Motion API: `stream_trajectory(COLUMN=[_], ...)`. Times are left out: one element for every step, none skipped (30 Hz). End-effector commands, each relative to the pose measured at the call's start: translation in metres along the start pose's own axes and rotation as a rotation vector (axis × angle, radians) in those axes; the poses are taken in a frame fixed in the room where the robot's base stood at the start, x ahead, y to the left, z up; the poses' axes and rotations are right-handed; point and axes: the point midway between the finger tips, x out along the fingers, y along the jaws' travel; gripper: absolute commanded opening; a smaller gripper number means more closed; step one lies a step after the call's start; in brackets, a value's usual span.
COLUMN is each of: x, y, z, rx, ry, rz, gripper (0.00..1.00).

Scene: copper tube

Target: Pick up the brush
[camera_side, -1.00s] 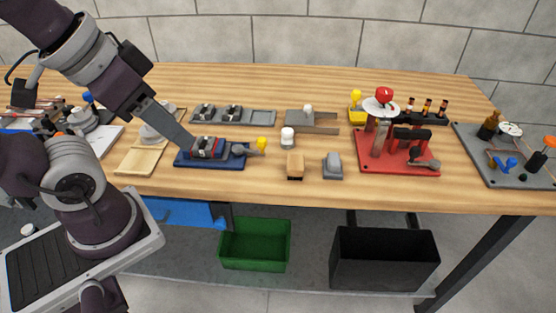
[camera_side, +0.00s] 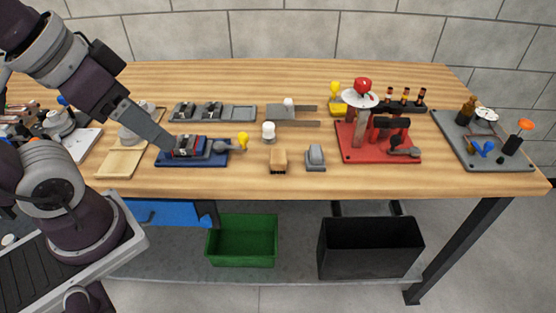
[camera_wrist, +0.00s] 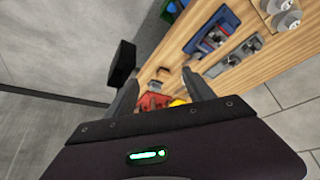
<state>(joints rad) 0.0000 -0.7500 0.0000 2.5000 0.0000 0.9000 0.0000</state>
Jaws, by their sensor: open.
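A small tan block with a dark lower edge, which looks like the brush (camera_side: 278,160), lies near the front edge of the wooden bench in the side view. My gripper (camera_side: 170,147) is at the left, in front of or over the blue vise base (camera_side: 205,160), well apart from the brush. In the wrist view my gripper (camera_wrist: 160,82) has its two dark fingers spread with nothing held between them. A small brown piece, possibly the brush, shows between the fingers there, too small to be sure.
A grey block (camera_side: 315,157) lies right of the brush. A white-topped cylinder (camera_side: 269,132) and a yellow-knobbed handle (camera_side: 242,140) stand close by. A red base (camera_side: 350,155) with tools is further right. A green bin (camera_side: 242,240) and a black bin (camera_side: 370,248) sit under the bench.

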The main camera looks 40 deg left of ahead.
Motion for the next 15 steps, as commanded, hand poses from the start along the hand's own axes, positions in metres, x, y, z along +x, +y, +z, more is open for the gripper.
stream_trajectory(x=[0.0,0.0,0.001,0.002,0.004,0.008,0.013,0.02,0.033,0.044,0.058,0.078,0.095,0.114,0.139], y=[0.0,0.0,0.0,0.0,0.001,0.001,0.001,0.002,0.002,0.002,0.003,0.003,0.004,0.005,0.005], z=[0.0,-0.001,-0.004,-0.009,-0.015,-0.028,-0.04,-0.053,-0.072,-0.086,-0.098,-0.114,-0.124,-0.133,-0.143], rx=[0.0,-0.002,-0.011,-0.024,-0.044,-0.082,-0.119,-0.161,-0.223,-0.271,-0.318,-0.382,-0.43,-0.476,-0.534], ry=[0.0,-0.001,-0.008,-0.018,-0.034,-0.061,-0.086,-0.113,-0.152,-0.181,-0.211,-0.251,-0.279,-0.308,-0.342], rz=[0.0,0.0,0.001,0.002,0.004,0.006,0.006,0.004,-0.001,-0.006,-0.014,-0.028,-0.041,-0.055,-0.076], gripper=[0.62,0.62,0.62,0.62,0.62,0.62,0.62,0.62,0.62,0.62,0.62,0.62,0.62,0.62,0.62])
